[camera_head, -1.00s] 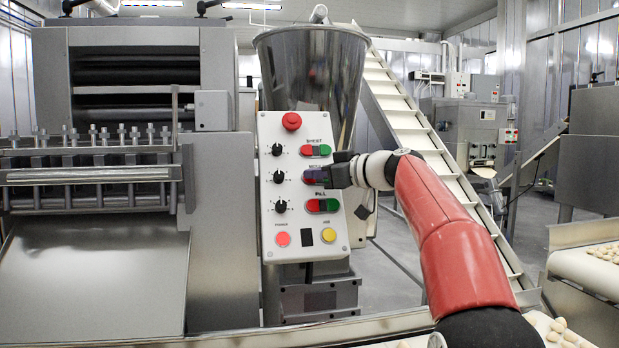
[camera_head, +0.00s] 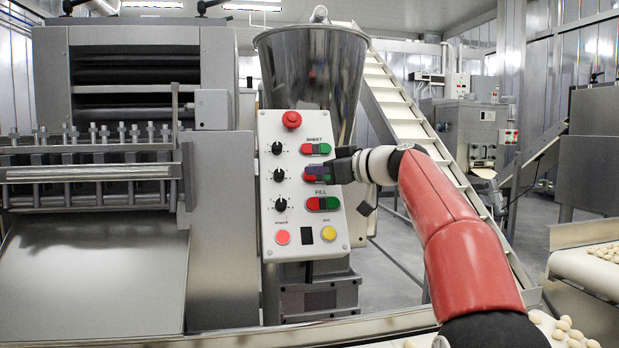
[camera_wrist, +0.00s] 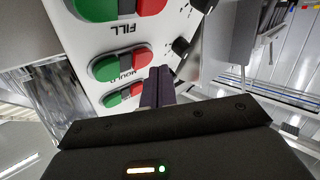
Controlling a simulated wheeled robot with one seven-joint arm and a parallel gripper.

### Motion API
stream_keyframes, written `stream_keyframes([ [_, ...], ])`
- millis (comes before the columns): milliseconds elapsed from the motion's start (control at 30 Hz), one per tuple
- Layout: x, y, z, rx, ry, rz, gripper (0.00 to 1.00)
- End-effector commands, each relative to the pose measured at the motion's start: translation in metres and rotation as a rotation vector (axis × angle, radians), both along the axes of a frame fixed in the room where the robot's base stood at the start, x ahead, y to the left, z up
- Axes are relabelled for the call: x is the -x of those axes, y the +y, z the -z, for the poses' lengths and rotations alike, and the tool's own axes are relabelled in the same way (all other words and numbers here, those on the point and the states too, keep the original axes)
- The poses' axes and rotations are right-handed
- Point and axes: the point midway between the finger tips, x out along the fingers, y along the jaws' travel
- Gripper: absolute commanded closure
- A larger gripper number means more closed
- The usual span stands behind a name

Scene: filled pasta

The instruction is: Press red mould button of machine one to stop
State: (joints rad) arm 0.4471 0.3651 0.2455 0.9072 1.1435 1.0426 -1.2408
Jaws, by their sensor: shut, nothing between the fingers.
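The control panel (camera_head: 268,224) of the near machine carries red-and-green button pairs. The mould button's red half (camera_head: 308,181) shows just below my fingertips, and its label is covered in the head view. In the wrist view, where the panel is upside down, the red mould half (camera_wrist: 142,59) and green half (camera_wrist: 106,70) are both visible. My gripper (camera_head: 318,171) is shut and empty. Its dark purple fingertips (camera_wrist: 158,80) sit close to the panel, between the mould and sheet pairs. I cannot tell whether they touch it.
The sheet buttons (camera_head: 316,149) lie just above my fingers and the fill buttons (camera_head: 323,204) below. Black knobs (camera_head: 281,204) line the panel's left side, with a red emergency knob (camera_head: 291,119) on top. A steel hopper (camera_head: 313,75) stands behind.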

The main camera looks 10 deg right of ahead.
Motion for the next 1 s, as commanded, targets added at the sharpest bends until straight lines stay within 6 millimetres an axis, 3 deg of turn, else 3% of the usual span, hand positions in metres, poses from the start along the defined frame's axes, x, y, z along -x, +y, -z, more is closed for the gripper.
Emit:
stream_keyframes([
  [300, 0.003, 0.000, -0.002, 0.000, -0.001, 0.000, 1.00],
  [800, 0.041, 0.000, -0.025, 0.001, -0.002, 0.002, 1.00],
  [1000, 0.042, 0.000, -0.027, -0.001, 0.001, 0.000, 1.00],
])
